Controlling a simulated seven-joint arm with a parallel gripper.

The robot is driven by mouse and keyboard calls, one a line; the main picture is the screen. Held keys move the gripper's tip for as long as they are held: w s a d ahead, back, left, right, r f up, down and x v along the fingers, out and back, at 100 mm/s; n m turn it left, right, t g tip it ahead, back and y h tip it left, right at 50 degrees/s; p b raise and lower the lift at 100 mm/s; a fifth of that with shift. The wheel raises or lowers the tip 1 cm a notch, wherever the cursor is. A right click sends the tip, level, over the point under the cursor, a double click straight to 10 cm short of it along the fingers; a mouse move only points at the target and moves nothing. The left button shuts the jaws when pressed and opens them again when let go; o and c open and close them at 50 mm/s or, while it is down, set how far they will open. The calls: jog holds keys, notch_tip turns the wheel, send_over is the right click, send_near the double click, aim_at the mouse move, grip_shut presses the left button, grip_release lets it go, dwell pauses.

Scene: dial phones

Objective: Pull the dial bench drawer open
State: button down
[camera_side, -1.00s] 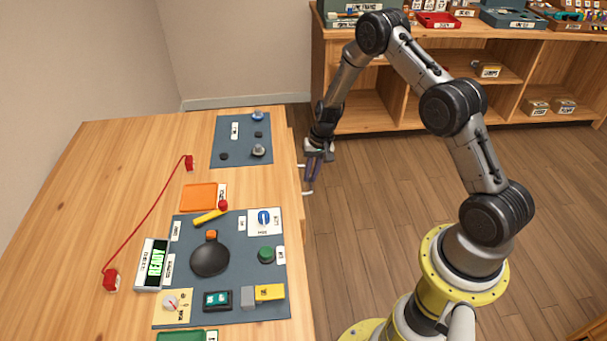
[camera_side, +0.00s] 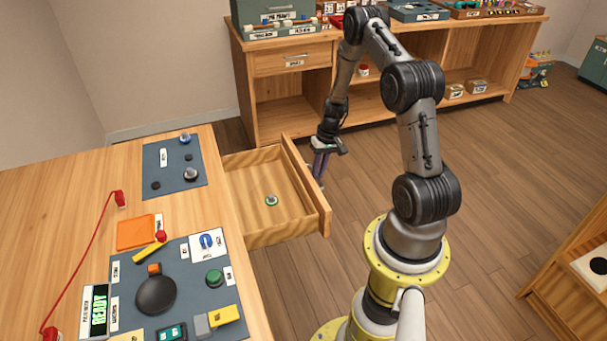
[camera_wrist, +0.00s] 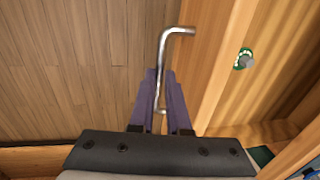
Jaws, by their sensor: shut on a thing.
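The bench drawer (camera_side: 243,240) stands well open in the side view, pulled out from the right edge of the wooden bench. A small round green-and-white thing (camera_side: 271,200) lies on its floor; it also shows in the wrist view (camera_wrist: 243,60). My gripper (camera_side: 319,174) is at the outer side of the drawer front. In the wrist view my gripper (camera_wrist: 161,92) has its purple fingers closed around the metal bar handle (camera_wrist: 163,50). The handle's bent end sticks out beyond the fingertips. The drawer front runs just right of the fingers.
The bench top (camera_side: 60,210) holds a dark panel (camera_side: 173,166), a red corded handset (camera_side: 120,199), an orange pad (camera_side: 136,232) and a device with a READY display (camera_side: 98,310). A wooden shelf unit (camera_side: 300,85) stands behind. Open floor lies right of the drawer.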

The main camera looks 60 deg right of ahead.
jog(key=shift+s+d, duration=0.55)
jog(key=c, duration=0.9)
grip_release()
jog(key=r, duration=0.4)
jog(key=s+d+r, duration=0.1)
jog(key=r, duration=0.8)
jog(key=shift+s+d+r, duration=0.35)
jog(key=shift+d, duration=0.05)
